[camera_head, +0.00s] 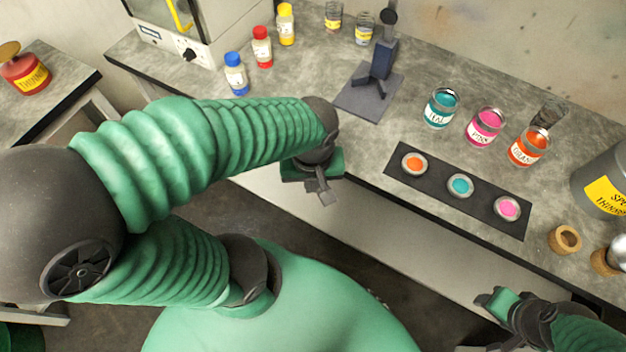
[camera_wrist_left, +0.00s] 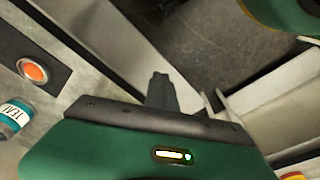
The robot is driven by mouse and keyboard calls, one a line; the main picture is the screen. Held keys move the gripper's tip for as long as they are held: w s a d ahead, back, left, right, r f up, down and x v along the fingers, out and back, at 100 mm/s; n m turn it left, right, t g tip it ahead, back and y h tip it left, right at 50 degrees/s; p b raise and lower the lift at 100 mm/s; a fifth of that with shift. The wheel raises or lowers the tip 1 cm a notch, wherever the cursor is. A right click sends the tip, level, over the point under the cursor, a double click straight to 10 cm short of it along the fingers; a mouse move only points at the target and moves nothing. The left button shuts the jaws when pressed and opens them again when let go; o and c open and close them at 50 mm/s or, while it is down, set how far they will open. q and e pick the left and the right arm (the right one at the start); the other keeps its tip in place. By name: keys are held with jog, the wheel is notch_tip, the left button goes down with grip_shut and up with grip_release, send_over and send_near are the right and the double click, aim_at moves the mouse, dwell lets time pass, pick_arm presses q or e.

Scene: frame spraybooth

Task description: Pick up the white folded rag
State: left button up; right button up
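I see no white folded rag in either view; my left arm hides part of the bench in the head view. My left gripper (camera_head: 325,193) hangs just off the bench's front edge, pointing down. In the left wrist view its dark fingers (camera_wrist_left: 161,92) are together at the middle, with nothing between them. My right gripper (camera_head: 483,300) is at the lower right, in front of the bench; its finger gap cannot be made out.
The grey bench (camera_head: 320,75) holds teal (camera_head: 440,108), pink (camera_head: 484,127) and orange (camera_head: 528,147) paint cans. A dark strip (camera_head: 434,182) with three paint cups lies near the front edge. A stand (camera_head: 369,93), several bottles and a large thinner can (camera_head: 603,180) stand around.

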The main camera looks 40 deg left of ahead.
pick_arm(q)
jog(key=o, duration=1.7)
jog(key=shift+a, duration=0.1)
